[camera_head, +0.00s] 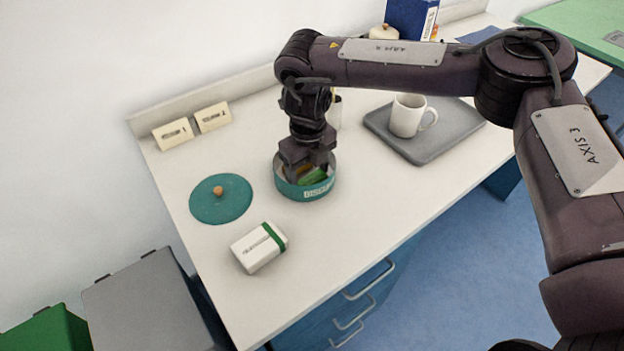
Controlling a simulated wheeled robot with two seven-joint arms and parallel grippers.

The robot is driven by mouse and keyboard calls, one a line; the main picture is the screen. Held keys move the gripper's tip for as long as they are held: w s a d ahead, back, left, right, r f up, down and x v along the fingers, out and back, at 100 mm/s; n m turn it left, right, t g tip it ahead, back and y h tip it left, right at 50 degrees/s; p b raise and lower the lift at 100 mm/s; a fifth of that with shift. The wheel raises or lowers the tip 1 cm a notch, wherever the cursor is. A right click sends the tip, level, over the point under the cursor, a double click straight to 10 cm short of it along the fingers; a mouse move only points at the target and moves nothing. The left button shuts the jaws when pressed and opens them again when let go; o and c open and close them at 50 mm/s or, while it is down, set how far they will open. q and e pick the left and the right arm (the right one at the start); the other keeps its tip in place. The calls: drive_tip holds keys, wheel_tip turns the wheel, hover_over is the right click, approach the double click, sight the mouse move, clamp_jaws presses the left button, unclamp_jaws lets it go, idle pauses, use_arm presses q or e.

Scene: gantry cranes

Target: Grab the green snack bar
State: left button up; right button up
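The green snack bar (313,177) shows as a small green patch inside a round teal tin (304,193) on the white table. Something yellowish shows beside it in the tin. My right gripper (306,174) points down with its fingertips inside the tin, right at the green bar. The fingers and part of the bar are hidden by the gripper body and the tin wall, so I cannot tell whether they are closed on it. My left gripper is not in view.
A teal lid (221,205) with an orange knob lies left of the tin. A white box with a green band (258,250) sits in front. A grey tray (455,140) holds a white mug (407,122). Two cards (213,117) stand at the back. The table's front is clear.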

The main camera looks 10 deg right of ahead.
drive_tip(key=c, duration=0.5)
drive_tip(key=shift+r, duration=0.2)
